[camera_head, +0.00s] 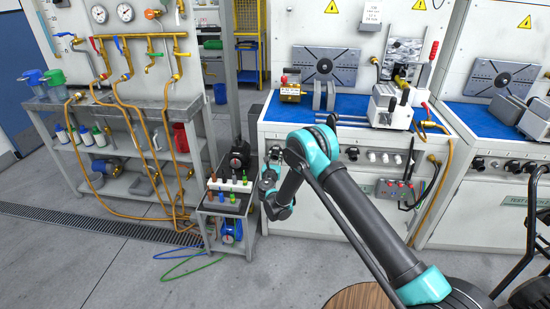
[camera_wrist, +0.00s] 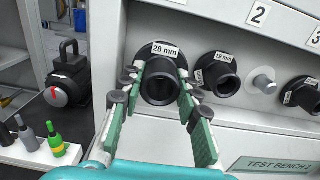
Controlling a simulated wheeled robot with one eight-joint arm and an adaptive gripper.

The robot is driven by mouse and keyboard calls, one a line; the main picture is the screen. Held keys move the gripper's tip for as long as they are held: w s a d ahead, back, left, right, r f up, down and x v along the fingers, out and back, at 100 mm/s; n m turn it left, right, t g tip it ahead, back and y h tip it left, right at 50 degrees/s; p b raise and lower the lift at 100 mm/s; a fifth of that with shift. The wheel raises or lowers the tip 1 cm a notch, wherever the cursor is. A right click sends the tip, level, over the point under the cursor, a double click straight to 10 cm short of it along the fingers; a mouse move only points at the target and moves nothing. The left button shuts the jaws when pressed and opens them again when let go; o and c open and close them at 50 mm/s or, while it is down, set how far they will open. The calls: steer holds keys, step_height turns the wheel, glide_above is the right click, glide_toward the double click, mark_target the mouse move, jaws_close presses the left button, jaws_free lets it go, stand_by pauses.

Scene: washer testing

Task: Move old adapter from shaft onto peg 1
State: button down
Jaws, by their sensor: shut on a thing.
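A black adapter labelled "28 mm" (camera_wrist: 161,84) is at the upper middle of the wrist view, its open bore facing me. My gripper (camera_wrist: 158,76) is shut on it, with a green-padded finger on each side. The adapter is at the left end of the peg row on the white bench front; how far it sits on a peg is hidden behind its wide flange. The number label above it is cut off. In the head view my gripper (camera_head: 272,188) is small and dark at the bench's left end, and the held adapter cannot be made out there.
A black "19 mm" adapter (camera_wrist: 221,75) sits close to the right. Beyond it are a bare grey peg (camera_wrist: 264,82) and another black adapter (camera_wrist: 302,96). Number labels 2 (camera_wrist: 258,13) and 3 are above. A small cart (camera_head: 228,203) with bottles stands left of the bench.

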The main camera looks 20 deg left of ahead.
mark_target(276, 152)
steer(key=shift+x, duration=2.15)
stand_by(2.1)
steer(key=c, duration=1)
jaws_free()
steer(key=shift+v, duration=4)
